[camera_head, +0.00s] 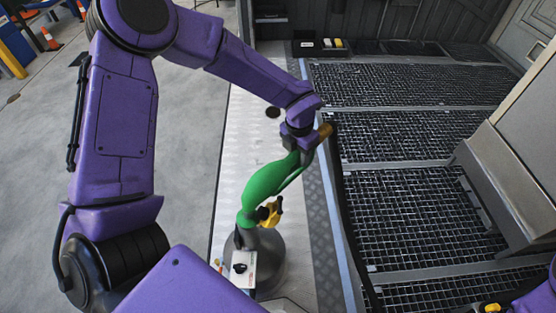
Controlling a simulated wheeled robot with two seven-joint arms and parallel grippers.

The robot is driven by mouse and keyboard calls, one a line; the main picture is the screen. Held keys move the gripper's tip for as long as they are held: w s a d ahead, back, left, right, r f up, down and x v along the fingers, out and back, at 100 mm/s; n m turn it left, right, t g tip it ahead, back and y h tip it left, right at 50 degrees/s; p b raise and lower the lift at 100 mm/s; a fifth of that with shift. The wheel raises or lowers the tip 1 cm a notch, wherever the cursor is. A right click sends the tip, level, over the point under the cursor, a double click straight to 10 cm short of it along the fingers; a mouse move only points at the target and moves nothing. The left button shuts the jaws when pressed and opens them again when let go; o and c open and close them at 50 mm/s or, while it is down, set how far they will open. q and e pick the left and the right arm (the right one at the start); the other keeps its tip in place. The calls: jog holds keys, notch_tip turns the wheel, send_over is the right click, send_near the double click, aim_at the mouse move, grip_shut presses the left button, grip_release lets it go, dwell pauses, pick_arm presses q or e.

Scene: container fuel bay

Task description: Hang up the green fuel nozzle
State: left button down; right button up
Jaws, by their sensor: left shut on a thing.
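The green fuel nozzle (263,184) is in the middle of the head view. My left gripper (301,142) is shut on its upper end, next to a brass-coloured fitting (325,130). A black hose (343,215) runs down from that fitting. The nozzle slants down and left, and its lower end overlaps the top of a dark grey rounded post (268,265). I cannot tell whether it touches the post or is above it. A yellow part with a black tip (270,212) sits beside the nozzle's lower end.
A white plate with a black knob (238,267) is at the post's front. Dark metal grating (420,135) covers the floor to the right, with a grey cabinet edge (500,190). Open concrete floor (190,110) lies left. An orange cone (48,38) stands far back left.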

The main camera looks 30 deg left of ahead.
pick_arm(q)
notch_tip(320, 180, up, 11)
jog(key=p, duration=0.9)
jog(key=shift+r+p, duration=0.15)
jog(key=shift+p, duration=0.25)
